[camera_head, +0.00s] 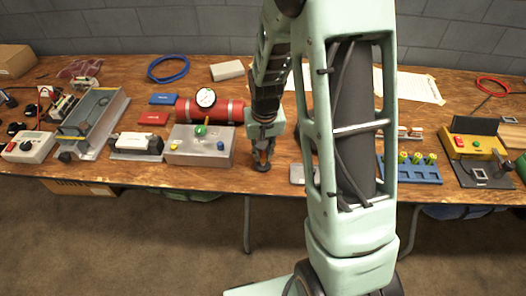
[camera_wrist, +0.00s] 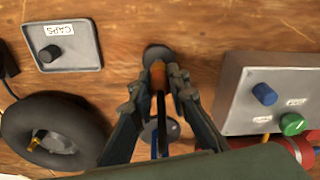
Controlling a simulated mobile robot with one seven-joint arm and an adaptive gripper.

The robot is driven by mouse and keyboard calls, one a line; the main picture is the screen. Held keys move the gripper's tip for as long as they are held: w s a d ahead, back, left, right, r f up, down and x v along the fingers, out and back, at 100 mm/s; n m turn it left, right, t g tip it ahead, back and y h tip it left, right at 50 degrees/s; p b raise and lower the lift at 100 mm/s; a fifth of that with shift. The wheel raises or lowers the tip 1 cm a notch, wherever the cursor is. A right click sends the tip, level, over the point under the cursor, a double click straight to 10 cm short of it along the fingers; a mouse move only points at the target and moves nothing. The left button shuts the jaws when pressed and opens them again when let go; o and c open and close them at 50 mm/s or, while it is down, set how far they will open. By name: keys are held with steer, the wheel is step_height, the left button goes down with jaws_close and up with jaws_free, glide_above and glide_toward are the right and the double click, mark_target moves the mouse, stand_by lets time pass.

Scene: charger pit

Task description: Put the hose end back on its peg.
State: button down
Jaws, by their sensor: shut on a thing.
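My gripper (camera_wrist: 162,88) points down close over the table near its front edge; it also shows in the head view (camera_head: 262,164). It is shut on a narrow orange-brown piece (camera_wrist: 158,75), which looks like the hose end. Just beyond its tip in the wrist view is a dark round base (camera_wrist: 157,53) on the wood, perhaps the peg's foot. I cannot tell whether the piece sits on a peg, and the fingers hide much of it.
A grey metal box (camera_wrist: 268,90) with blue and green knobs stands close beside my gripper, also in the head view (camera_head: 200,155). A grey CAPS tray (camera_wrist: 83,58) lies on the other side. A red cylinder (camera_head: 228,110) with a gauge lies behind the box. My arm hides the table's middle.

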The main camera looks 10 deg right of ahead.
steer(key=shift+f+b, duration=0.7)
steer(key=shift+f, duration=0.3)
steer(key=c, duration=1.8)
jaws_free()
steer(key=shift+o, duration=0.2)
step_height(320, 180, up, 12)
steer(key=s, duration=0.1)
steer(key=shift+s, duration=0.2)
